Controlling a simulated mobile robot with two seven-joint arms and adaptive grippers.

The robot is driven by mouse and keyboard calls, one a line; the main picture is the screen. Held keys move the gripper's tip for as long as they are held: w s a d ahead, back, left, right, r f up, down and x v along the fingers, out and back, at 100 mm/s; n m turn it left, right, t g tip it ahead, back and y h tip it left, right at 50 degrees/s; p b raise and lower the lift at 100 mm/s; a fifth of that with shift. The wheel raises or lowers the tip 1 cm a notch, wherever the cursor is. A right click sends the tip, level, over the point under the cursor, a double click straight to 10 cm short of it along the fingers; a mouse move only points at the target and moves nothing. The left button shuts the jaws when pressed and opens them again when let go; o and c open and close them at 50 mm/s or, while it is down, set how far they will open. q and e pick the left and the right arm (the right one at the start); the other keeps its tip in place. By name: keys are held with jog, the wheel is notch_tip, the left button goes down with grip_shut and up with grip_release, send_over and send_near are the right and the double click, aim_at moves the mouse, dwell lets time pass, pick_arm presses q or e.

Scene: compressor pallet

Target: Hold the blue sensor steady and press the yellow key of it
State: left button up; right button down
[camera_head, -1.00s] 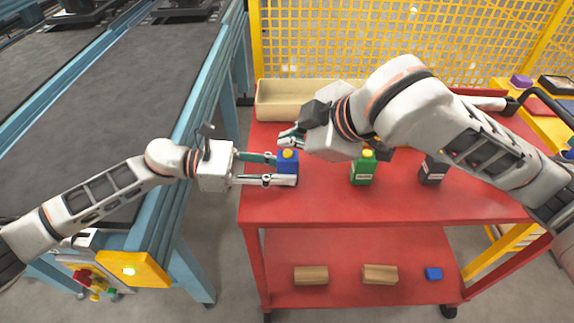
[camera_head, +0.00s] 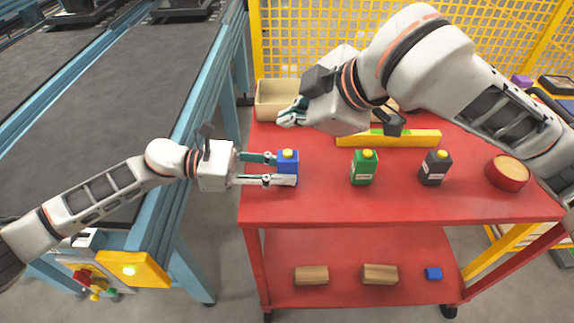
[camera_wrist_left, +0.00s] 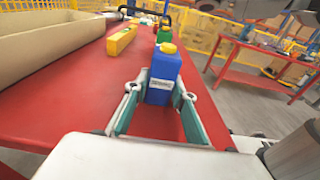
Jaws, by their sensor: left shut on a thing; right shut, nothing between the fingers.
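The blue sensor (camera_head: 288,166), with its yellow key (camera_head: 288,154) on top, stands upright near the left edge of the red cart's top. My left gripper (camera_head: 284,170) is shut on it from the left. In the left wrist view the blue sensor (camera_wrist_left: 163,80) is between the two fingers (camera_wrist_left: 157,95), its yellow key (camera_wrist_left: 168,47) uncovered on top. My right gripper (camera_head: 286,118) is shut and empty, above and behind the blue sensor, near the beige bin, and apart from the key.
A green sensor (camera_head: 364,170), a black sensor (camera_head: 434,170) and a red bowl (camera_head: 507,174) stand to the right. A yellow level (camera_head: 400,139) lies behind them. A beige bin (camera_head: 268,103) is at the back left. Wooden blocks (camera_head: 311,276) lie on the lower shelf.

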pick_arm(q)
jog(key=o, duration=0.9)
jog(key=a, duration=0.4)
jog(key=a+r, duration=0.1)
jog(key=a, duration=0.7)
jog(key=shift+r, duration=0.15)
